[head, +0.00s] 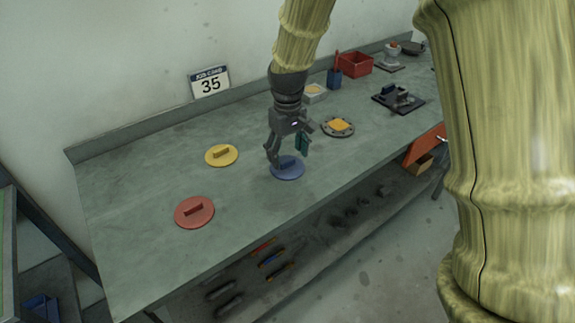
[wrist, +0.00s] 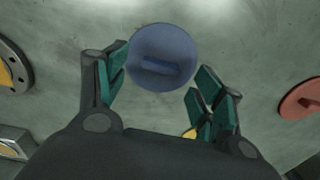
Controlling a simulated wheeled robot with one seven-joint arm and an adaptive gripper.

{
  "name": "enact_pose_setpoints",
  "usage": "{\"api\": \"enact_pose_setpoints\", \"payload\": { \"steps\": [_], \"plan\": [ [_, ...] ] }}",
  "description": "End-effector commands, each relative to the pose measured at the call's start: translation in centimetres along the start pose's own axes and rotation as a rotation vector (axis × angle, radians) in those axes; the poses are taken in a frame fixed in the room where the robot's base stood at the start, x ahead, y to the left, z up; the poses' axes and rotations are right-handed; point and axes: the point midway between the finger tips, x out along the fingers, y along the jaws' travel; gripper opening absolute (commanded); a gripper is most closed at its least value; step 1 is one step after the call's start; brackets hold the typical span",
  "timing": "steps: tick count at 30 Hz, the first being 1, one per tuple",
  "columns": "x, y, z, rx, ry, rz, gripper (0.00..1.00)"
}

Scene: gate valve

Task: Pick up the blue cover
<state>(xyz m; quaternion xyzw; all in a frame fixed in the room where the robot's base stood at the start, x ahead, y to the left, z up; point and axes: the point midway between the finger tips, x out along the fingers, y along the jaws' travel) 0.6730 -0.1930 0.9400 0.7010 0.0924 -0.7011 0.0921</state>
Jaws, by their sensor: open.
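The blue cover (head: 287,169) is a flat round disc lying on the grey-green bench. In the wrist view the blue cover (wrist: 162,50) shows a raised bar handle across its middle. My gripper (head: 287,155) is open and empty just above the blue cover, its fingers pointing down. In the wrist view my gripper (wrist: 158,85) has its teal-padded fingers spread apart, with the cover beyond and between their tips. I cannot tell the exact height of the fingertips above the handle.
A yellow cover (head: 221,155) and a red cover (head: 194,212) lie to the left on the bench (head: 130,235). A round flange with a yellow centre (head: 338,127) lies behind right.

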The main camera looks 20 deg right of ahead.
Motion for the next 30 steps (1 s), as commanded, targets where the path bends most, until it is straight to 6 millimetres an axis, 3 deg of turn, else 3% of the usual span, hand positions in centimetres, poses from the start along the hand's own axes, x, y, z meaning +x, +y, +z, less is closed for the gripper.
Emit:
{"api": "enact_pose_setpoints", "payload": {
  "steps": [6, 15, 16, 24, 30],
  "plan": [
    [2.2, -0.1, 0.1, -0.001, -0.002, 0.000, 0.68],
    [2.6, -0.1, 0.1, -0.001, 0.000, 0.001, 0.68],
    [2.6, -0.1, 0.1, -0.001, 0.000, 0.001, 0.66],
    [2.6, -0.1, 0.1, -0.001, 0.000, 0.000, 0.20],
    [2.6, -0.1, 0.1, -0.001, 0.000, 0.000, 0.20]
  ]
}}
